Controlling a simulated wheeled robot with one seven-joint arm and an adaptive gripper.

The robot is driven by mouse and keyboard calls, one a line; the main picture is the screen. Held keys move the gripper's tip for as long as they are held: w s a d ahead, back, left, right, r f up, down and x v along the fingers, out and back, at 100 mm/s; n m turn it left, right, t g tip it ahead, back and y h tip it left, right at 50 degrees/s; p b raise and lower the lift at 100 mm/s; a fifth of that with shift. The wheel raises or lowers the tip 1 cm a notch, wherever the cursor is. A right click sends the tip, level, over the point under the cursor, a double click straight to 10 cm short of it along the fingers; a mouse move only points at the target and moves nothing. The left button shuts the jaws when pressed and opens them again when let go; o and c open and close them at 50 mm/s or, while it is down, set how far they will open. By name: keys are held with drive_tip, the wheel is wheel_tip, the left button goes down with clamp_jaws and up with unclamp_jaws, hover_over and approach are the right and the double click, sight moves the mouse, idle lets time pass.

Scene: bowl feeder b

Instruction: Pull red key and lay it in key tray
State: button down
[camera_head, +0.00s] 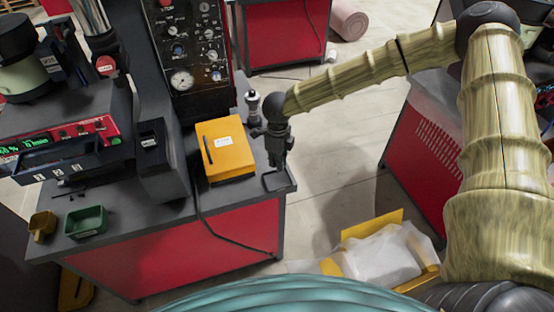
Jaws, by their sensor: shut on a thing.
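My gripper (278,160) points down over the right front corner of the grey bench. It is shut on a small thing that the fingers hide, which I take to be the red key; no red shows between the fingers. A small dark, shallow tray (272,186), which looks like the key tray, lies on the bench corner just under the fingertips. From this view I cannot tell whether the held thing touches the tray.
A yellow box (226,150) lies just left of my gripper, and a small dark and silver cylinder (253,104) stands behind. A black control panel (188,55) rises further back. Green (86,221) and yellow (42,225) bins sit at the left. The bench edge is close to the right.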

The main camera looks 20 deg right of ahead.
drive_tip(key=shift+f+b, duration=2.15)
drive_tip(key=shift+f, duration=0.1)
drive_tip(key=shift+f, duration=0.6)
drive_tip(key=c, duration=1.5)
unclamp_jaws()
drive_tip(key=shift+r, duration=0.1)
wheel_tip(320, 180, up, 12)
drive_tip(key=shift+f, duration=0.1)
